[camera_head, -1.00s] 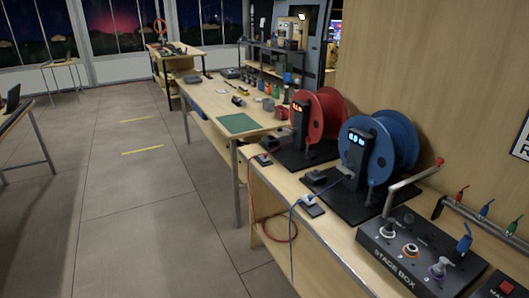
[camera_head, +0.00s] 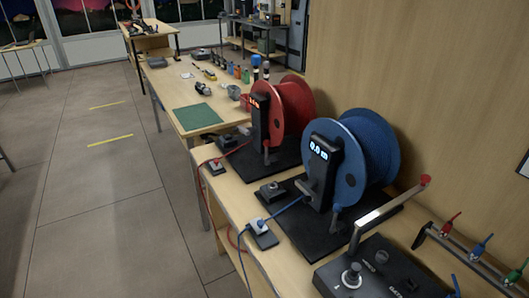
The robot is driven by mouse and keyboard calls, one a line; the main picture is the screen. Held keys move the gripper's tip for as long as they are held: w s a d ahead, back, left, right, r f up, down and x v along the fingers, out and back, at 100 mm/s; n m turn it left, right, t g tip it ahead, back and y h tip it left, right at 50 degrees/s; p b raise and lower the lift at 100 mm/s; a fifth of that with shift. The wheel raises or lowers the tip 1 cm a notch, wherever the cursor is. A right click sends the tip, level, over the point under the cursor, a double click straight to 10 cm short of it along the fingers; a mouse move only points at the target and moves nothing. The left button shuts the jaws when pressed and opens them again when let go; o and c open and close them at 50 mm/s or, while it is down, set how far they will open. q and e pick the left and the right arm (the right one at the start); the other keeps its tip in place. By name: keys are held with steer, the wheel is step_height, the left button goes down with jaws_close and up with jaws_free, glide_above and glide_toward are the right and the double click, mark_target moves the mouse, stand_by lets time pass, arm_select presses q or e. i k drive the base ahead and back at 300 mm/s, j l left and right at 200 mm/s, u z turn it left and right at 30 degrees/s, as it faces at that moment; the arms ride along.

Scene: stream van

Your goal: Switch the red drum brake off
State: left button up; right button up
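The red drum (camera_head: 296,106) stands on a black base plate on the bench, behind the blue drum. A black post with a lit red display (camera_head: 254,101) is at its left front. A small dark box (camera_head: 226,142) sits at the plate's left edge; it may be the brake switch, but its setting is too small to read. A red cable runs from the drum to a small grey connector block (camera_head: 216,167) at the bench edge. Neither of my grippers is in view.
The blue drum (camera_head: 374,150) stands nearer, with its own display post and a dark box (camera_head: 272,190). A stage box (camera_head: 372,272) with a crank handle is in front at the right. A wooden wall closes the right side. The floor (camera_head: 100,210) at left is clear.

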mark_target(266, 152)
steer(key=i+j, duration=0.15)
steer(key=j, duration=0.25)
steer(key=i+j+u, duration=0.1)
steer(key=j, duration=0.25)
steer(key=i+j, duration=0.25)
steer(key=j, duration=0.15)
steer(key=i+j+u, duration=0.1)
steer(key=j, duration=0.3)
steer(key=i+j, duration=0.25)
steer(key=j+u, duration=0.05)
steer(key=j, duration=0.05)
